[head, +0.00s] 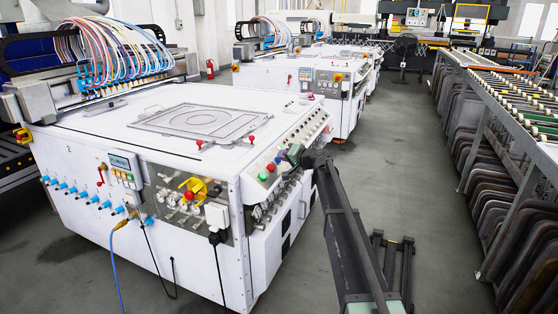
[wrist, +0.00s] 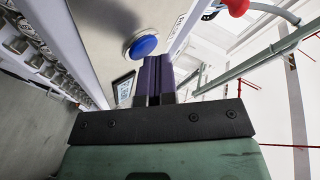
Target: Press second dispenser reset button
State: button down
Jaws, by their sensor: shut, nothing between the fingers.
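The dispenser (head: 130,130), a white machine marked 2, fills the left of the head view. On its sloped right-hand panel are a green button (head: 263,176), a red button (head: 271,167) and a small blue button (head: 278,160). In the wrist view a round blue button (wrist: 145,45) with a pale rim stands on the panel, just beyond and left of my gripper's dark purple fingers (wrist: 157,62). The fingers are shut and empty. In the head view my gripper (head: 286,154) is at the panel beside the buttons; its tips are hard to make out. Whether they touch the panel cannot be told.
A red knob (wrist: 237,7) on a bar is at the top right of the wrist view. A small display (wrist: 123,88) lies left of the fingers. A second white machine (head: 305,85) stands behind. Grey floor (head: 405,160) is clear before the roller rack (head: 500,90).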

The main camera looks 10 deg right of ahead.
jog(key=shift+r, duration=0.15)
jog(key=shift+s+d+r+p, duration=0.25)
jog(key=shift+d+r+p, duration=0.2)
jog(key=shift+r+p, duration=0.25)
jog(key=shift+f, duration=0.1)
jog(key=r+p, duration=0.1)
jog(key=s+d+r+p, duration=0.1)
jog(key=d+r+p, duration=0.1)
jog(key=r+p, duration=0.1)
jog(key=shift+s+d, duration=0.25)
